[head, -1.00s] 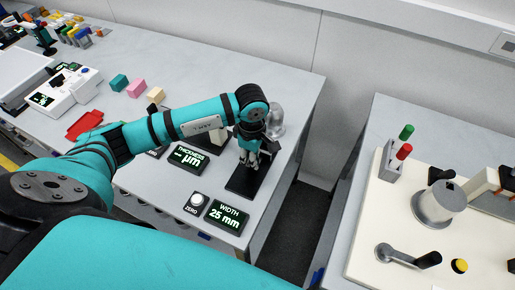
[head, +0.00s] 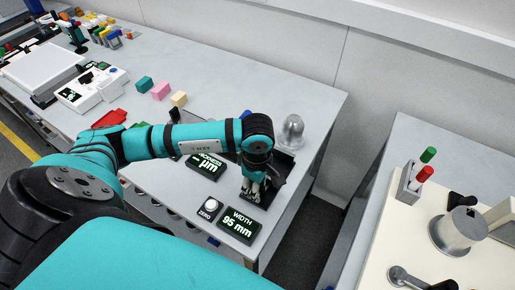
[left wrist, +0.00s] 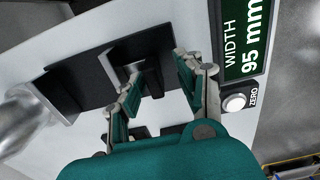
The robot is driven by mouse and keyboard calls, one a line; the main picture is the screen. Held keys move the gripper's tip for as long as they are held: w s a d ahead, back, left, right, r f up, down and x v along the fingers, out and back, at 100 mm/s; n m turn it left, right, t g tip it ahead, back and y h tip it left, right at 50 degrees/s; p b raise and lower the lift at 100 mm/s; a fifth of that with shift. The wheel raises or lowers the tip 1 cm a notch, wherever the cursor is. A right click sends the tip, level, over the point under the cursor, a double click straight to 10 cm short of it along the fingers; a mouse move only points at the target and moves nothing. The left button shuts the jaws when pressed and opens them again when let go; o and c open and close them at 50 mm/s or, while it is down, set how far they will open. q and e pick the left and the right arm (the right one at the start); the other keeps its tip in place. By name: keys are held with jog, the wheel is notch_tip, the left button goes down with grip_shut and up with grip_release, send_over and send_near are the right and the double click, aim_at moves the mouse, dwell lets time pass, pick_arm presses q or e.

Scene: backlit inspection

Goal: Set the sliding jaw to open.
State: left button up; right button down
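The sliding jaw (left wrist: 148,50) looks like a black upright plate on a dark gauge base (left wrist: 72,82) in the left wrist view. In the head view the dark gauge (head: 284,163) is partly hidden behind my left gripper (head: 257,188). The gripper points down at the gauge. Its two fingers stand apart in the left wrist view (left wrist: 158,75), with a dark part of the jaw between them. I see no clear contact. The width display (head: 238,225) reads 95 mm. My right gripper is not in view.
A ZERO button (head: 209,206) sits beside the width display. A thickness display (head: 205,166) is left of the gripper. Coloured blocks (head: 160,91) lie further left. A gap separates this table from the right one.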

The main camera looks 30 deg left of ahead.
pick_arm(q)
jog(key=shift+w+r, duration=0.1)
jog(key=shift+r, duration=0.15)
notch_tip(320, 180, up, 12)
jog(key=shift+f, duration=0.25)
jog(key=shift+s+f, duration=0.1)
jog(key=shift+s, duration=0.1)
dwell(0.4)
